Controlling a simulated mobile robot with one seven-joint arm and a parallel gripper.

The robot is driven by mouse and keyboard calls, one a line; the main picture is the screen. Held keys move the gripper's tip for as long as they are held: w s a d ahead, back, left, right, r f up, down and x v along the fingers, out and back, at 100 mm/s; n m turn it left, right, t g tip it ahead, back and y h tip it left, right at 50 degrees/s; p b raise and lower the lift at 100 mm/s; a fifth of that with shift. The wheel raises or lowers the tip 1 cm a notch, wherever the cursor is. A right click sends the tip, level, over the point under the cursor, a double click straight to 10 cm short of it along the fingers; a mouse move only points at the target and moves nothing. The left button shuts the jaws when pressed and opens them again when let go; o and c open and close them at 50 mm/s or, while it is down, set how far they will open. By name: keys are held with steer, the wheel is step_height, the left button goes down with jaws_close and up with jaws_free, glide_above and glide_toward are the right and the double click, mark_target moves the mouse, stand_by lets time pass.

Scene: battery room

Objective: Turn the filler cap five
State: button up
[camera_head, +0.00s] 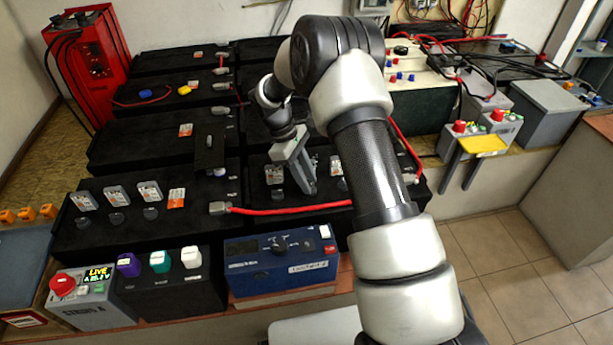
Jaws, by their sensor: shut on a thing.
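My gripper (308,188) reaches down over the top of the front right black battery (253,172). Its fingers are shut on a filler cap in the middle of that battery's row, and they mostly hide the cap. A dark cap (277,193) with a grey label (274,173) shows just left of the fingers. Another label (336,165) shows just right of them, partly by my arm. The front left battery (70,235) carries a row of several dark caps (116,219) with grey labels behind them. The label numbers are too small to read.
A red cable (290,210) runs along the front of the batteries, close to my gripper. A blue box (280,258), a black box with coloured bottles (170,290) and a grey LIVE unit (92,300) stand in front. A yellow-topped bracket (482,145) is at right.

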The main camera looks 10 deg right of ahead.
steer(key=m, duration=0.2)
steer(key=m+g+y, duration=0.1)
steer(key=m+p, duration=0.1)
steer(key=m, duration=0.1)
steer(key=shift+w+d+m, duration=0.25)
steer(key=shift+m, duration=0.05)
steer(key=m+y, duration=0.1)
steer(key=m, duration=0.2)
steer(key=m+g+y, duration=0.1)
steer(key=m, duration=0.1)
steer(key=shift+d+m+y, duration=0.25)
steer(key=shift+m+y, duration=0.05)
steer(key=o, duration=0.8)
steer(key=shift+c, duration=0.2)
steer(key=p+v, duration=0.3)
steer(key=v, duration=1.4)
steer(key=shift+w+r, duration=0.15)
